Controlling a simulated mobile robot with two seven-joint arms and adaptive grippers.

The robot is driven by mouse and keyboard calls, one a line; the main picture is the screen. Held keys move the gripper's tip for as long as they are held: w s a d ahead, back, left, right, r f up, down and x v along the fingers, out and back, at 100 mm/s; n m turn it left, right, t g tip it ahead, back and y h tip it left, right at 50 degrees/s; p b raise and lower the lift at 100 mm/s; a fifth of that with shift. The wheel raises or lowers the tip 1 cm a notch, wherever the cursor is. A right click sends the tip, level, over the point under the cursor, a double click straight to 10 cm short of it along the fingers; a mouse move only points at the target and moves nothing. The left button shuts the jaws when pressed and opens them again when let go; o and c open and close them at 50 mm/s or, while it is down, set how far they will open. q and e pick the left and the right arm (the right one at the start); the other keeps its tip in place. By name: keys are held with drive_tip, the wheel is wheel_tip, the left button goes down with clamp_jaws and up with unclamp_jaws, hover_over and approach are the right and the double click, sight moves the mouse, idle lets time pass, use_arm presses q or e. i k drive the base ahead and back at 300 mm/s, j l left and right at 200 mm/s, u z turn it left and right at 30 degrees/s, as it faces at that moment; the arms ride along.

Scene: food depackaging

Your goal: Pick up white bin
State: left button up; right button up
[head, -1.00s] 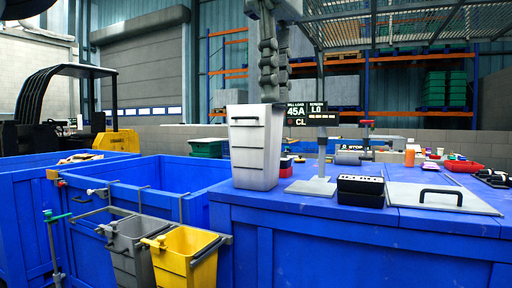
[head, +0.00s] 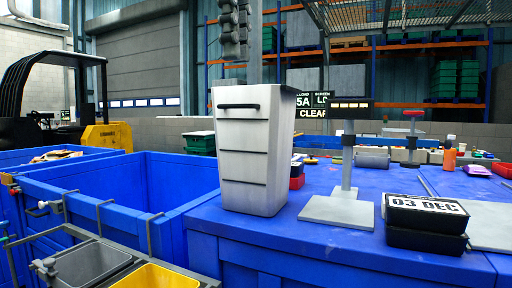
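The white bin (head: 240,160) stands upright on the blue worktop (head: 330,245), near its left edge. It is a tall, tapered container with a dark handle bar near the top of its front and several thin dark slots below. Its front and part of its right side show; its inside is hidden. Nothing touches it from above. I cannot make out either of my grippers in the head view.
A grey stand (head: 338,211) with a sign stands just right of the bin. A black box labelled 03 DEC (head: 426,222) lies farther right. An open blue container (head: 175,178) is left, with grey (head: 88,262) and yellow (head: 158,276) bins in front.

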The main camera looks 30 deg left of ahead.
sight(254, 125)
drive_tip(key=i+j, duration=0.6)
drive_tip(key=i, duration=0.15)
